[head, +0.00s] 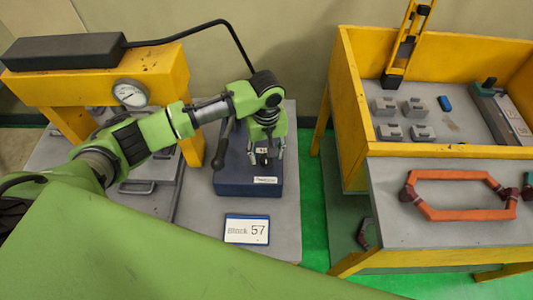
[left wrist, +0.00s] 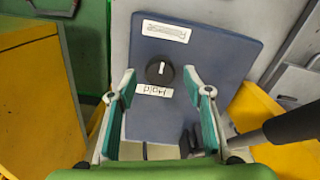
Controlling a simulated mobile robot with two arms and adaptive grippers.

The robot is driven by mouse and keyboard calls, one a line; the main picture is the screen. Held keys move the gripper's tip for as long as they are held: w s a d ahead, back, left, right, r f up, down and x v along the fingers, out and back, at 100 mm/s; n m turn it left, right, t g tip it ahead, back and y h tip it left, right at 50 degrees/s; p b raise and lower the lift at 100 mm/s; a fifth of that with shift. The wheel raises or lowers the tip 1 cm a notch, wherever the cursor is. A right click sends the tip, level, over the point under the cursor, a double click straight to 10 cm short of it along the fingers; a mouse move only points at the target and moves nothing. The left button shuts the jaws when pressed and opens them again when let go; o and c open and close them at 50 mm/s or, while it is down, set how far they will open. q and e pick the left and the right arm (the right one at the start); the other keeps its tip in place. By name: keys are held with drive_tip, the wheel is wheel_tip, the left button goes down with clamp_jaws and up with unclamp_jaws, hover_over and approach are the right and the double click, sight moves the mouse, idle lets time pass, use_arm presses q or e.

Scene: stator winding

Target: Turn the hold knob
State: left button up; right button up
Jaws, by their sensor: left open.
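The hold knob (left wrist: 160,71) is a round black knob with a short white mark, on a dark blue box (left wrist: 145,55). In the left wrist view the mark runs roughly along the line between two white labels. The upside-down "Hold" label (left wrist: 154,90) is below the knob, and another label (left wrist: 166,31) is above it. My left gripper (head: 266,157) is open and points down over the box. Its two green-padded fingers stand either side of the knob in the left wrist view, with gaps on both sides. In the head view the fingers partly hide the knob. My right gripper is not in view.
A "57" sign (head: 246,229) lies in front. A yellow press frame with a gauge (head: 130,93) stands left. At right, a yellow-walled bench (head: 345,110) holds grey blocks, and an orange coil (head: 425,211) lies before it.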

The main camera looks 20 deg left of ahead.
use_arm(q)
drive_tip(key=shift+f, duration=0.8)
drive_tip(key=shift+s+f, duration=0.1)
drive_tip(key=shift+f, duration=0.05)
drive_tip(key=c, duration=1.1)
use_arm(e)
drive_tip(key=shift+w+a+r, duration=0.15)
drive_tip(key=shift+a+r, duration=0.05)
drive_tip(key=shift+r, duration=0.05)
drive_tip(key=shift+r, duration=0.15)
